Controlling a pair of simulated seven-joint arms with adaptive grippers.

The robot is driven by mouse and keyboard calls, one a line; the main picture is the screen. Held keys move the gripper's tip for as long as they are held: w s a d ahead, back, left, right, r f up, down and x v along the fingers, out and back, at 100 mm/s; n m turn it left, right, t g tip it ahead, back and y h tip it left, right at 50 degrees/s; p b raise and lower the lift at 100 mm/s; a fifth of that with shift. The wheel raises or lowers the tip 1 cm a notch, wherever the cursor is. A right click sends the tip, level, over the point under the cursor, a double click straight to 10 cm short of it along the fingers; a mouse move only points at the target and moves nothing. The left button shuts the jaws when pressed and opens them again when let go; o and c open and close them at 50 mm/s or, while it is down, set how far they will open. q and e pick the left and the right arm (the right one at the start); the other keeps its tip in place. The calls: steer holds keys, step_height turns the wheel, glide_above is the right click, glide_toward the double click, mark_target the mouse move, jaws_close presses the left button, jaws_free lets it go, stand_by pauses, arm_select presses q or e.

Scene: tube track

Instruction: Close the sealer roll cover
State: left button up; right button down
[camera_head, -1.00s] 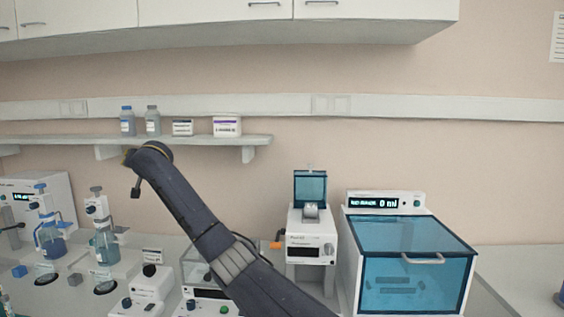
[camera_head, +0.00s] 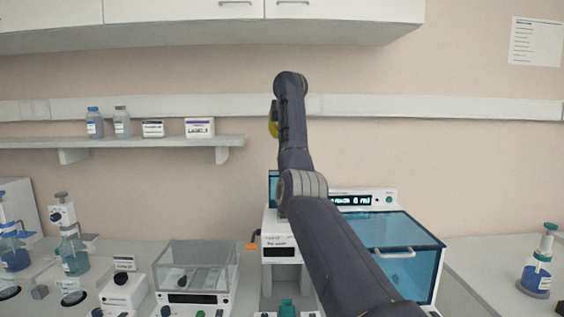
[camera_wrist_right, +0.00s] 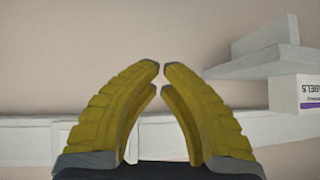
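The sealer (camera_head: 281,243) is the small white device in the middle of the head view. Its teal roll cover (camera_head: 272,188) stands raised at the back, mostly hidden behind my right arm. The roll is hidden too. My right arm rises from the bottom right, passing in front of the sealer, with its upper end above the cover. In the right wrist view the yellow fingers of my right gripper (camera_wrist_right: 161,68) hold nothing and have a narrow gap between their tips. They face the wall and shelf. My left gripper is not in view.
A device with a large blue lid (camera_head: 400,240) stands right of the sealer, partly behind my arm. A clear-lidded box (camera_head: 195,268) stands to the left. A wall shelf (camera_head: 120,142) carries bottles and boxes. A flask (camera_head: 540,265) stands far right.

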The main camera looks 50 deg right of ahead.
steer(key=s+f+n, duration=0.1)
steer(key=s+f+n+g+y, duration=0.1)
steer(key=f, duration=0.1)
steer(key=shift+f+y, duration=0.1)
steer(key=shift+y, duration=0.2)
steer(key=x, duration=0.9)
steer(key=shift+f, duration=0.35)
steer(key=shift+s+a, duration=0.5)
steer(key=shift+s, duration=0.3)
steer(key=shift+s+a, duration=0.45)
steer(key=shift+s, duration=0.3)
steer(key=shift+a, duration=0.1)
